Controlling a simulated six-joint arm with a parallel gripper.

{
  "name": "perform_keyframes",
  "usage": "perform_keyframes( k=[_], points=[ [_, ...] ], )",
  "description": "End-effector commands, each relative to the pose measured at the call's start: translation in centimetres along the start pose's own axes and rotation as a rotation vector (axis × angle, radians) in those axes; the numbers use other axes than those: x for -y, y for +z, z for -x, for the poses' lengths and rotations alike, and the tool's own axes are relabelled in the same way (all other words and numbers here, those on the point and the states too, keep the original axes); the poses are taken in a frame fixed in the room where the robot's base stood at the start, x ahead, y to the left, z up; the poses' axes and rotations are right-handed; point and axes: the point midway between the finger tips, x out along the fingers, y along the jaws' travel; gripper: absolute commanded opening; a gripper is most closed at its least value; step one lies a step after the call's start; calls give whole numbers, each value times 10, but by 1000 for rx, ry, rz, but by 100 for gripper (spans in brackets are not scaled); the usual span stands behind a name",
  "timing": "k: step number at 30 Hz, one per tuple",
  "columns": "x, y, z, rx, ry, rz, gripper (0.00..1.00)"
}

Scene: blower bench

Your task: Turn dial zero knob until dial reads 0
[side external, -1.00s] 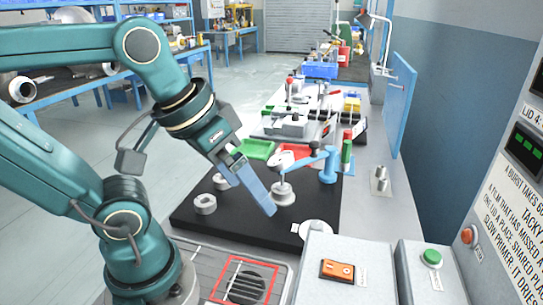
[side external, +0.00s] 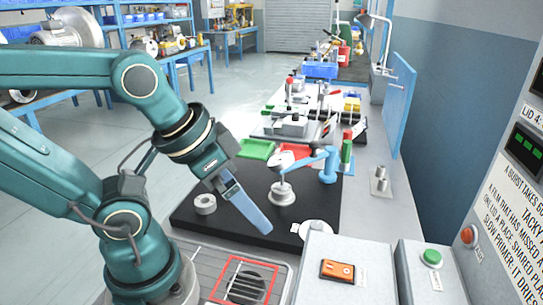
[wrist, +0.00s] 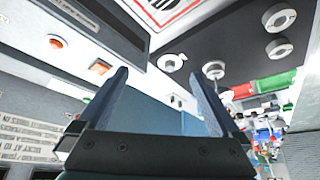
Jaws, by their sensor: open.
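A dial gauge (side external: 285,160) with a pale round face hangs from a blue stand (side external: 328,168) on the black mat. It is above a pale round piece (side external: 283,194), which seems to show in the wrist view too (wrist: 213,70). The dial's reading and its zero knob are too small to make out. My gripper (side external: 264,222) points down and to the right, in front of and left of the round piece, apart from it. In the wrist view my gripper (wrist: 158,75) has its two fingers wide apart with nothing between them.
A pale ring (side external: 205,204) lies on the black mat (side external: 235,238) at left. A white disc (side external: 316,229) is by the grey box with an orange switch (side external: 337,270). Green (side external: 256,149) and red trays are behind. A green button (side external: 432,257) is at right.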

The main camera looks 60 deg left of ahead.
Motion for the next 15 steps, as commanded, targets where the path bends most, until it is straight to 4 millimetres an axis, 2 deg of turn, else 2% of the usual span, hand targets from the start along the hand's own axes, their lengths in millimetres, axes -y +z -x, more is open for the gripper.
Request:
perform_keyframes(
  k=[1, 3, 4, 10, 15],
  points=[
    [0, 0, 0, 0, 0, 0, 100],
    [0, 0, 0, 2, 0, 5, 73],
    [0, 0, 1, 2, 0, 12, 68],
    [1, -31, 12, -22, -2, 49, 68],
    [4, -68, 7, 28, -10, 95, 68]
  ],
)
